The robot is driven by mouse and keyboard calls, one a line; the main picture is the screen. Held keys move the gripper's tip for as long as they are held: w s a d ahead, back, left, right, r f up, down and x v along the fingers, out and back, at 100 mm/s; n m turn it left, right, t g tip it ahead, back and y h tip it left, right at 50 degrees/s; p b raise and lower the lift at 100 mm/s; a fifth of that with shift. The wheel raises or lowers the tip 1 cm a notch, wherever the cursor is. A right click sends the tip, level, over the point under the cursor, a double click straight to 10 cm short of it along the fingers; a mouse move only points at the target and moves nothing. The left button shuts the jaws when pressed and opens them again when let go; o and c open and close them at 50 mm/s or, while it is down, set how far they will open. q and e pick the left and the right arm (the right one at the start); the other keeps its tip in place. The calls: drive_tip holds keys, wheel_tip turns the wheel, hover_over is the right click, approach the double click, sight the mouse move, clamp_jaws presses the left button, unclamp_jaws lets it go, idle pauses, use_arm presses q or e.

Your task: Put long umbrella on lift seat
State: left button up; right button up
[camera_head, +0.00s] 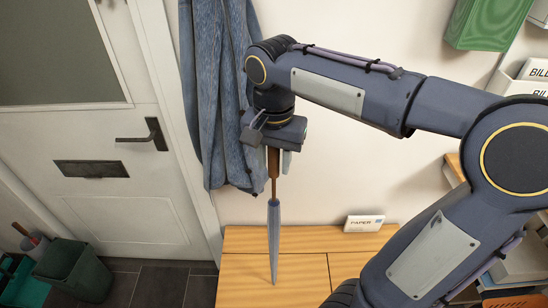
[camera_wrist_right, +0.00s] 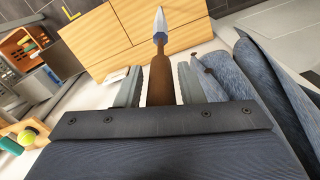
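The long umbrella (camera_head: 273,235) has a brown handle and a furled grey-blue canopy. It hangs upright, tip down, from my right gripper (camera_head: 272,165). In the right wrist view, the umbrella's brown handle (camera_wrist_right: 161,82) lies between the two fingers of my right gripper (camera_wrist_right: 160,72), which are shut on it. The lift seat (camera_head: 240,268) is the light wooden bench against the wall, with seams in its top. The umbrella's tip shows in front of its surface; I cannot tell whether it touches. The bench also shows in the right wrist view (camera_wrist_right: 105,40). My left gripper is out of view.
Blue coats (camera_head: 210,100) hang beside the gripper. A small "PAPER" box (camera_head: 364,223) stands at the seat's back. A white door (camera_head: 120,200) and green bin (camera_head: 75,270) are at left. A green box (camera_head: 487,22) is on the wall. The seat's left part looks clear.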

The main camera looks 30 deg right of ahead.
drive_tip(key=shift+o, duration=0.4)
drive_tip(key=shift+r, duration=0.3)
wheel_tip(320, 180, up, 12)
drive_tip(key=shift+f+p, duration=0.15)
drive_tip(key=shift+p, duration=0.15)
drive_tip(key=s+a+f+n+t+y, duration=0.1)
drive_tip(key=s+f+n, duration=0.3)
drive_tip(key=f, duration=0.5)
drive_tip(key=s+a+f+n+t+y, duration=0.2)
drive_tip(key=s+f+n+t, duration=0.2)
drive_tip(key=s+f, duration=0.4)
wheel_tip(320, 180, down, 2)
drive_tip(key=shift+s+a+f+t+y, duration=0.1)
drive_tip(key=shift+s+a+t+y, duration=0.2)
drive_tip(key=shift+s+y, duration=0.1)
